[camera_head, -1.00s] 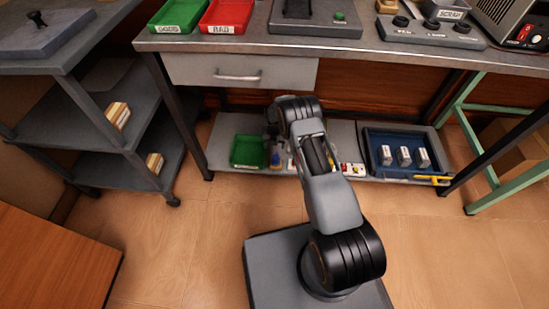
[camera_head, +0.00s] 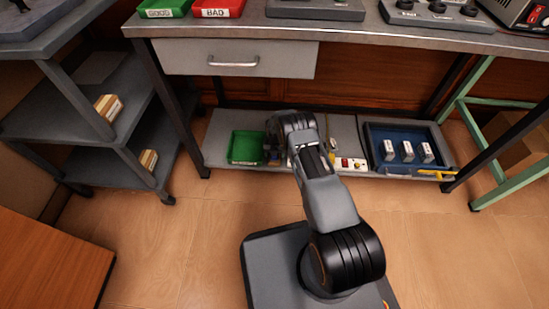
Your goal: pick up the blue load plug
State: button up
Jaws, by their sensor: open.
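The blue load plug (camera_head: 275,161) seems to be the small blue piece on the low shelf under the bench, just right of the green tray. It is small and partly covered, so its outline is unclear. My arm reaches forward and down to this shelf. My gripper (camera_head: 272,151) shows only as a small dark part left of my black wrist, close to the blue piece. My wrist hides most of it. It is open, and I cannot tell whether it touches the plug.
The green tray (camera_head: 246,147) stands left on the low shelf (camera_head: 222,128). A white block with coloured buttons (camera_head: 350,164) and a blue tray (camera_head: 374,131) with white-labelled blocks lie to the right. The bench drawer (camera_head: 238,60) hangs above. Open floor lies in front.

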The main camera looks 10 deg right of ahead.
jog(key=shift+f, duration=0.15)
jog(key=c, duration=1)
jog(key=shift+r+p, duration=0.35)
jog(key=shift+r, duration=0.3)
notch_tip(320, 180, up, 2)
jog(key=shift+r+p, duration=0.25)
jog(key=shift+p, duration=0.35)
jog(key=s+r+p, duration=0.2)
jog(key=s+r, duration=0.1)
jog(key=s, duration=0.1)
jog(key=s+r+p, duration=0.3)
jog(key=s, duration=0.2)
jog(key=s+a+r+p, duration=0.1)
jog(key=s+r+p, duration=0.1)
jog(key=s, duration=0.3)
jog(key=shift+r+p, duration=0.3)
jog(key=shift+r, duration=0.3)
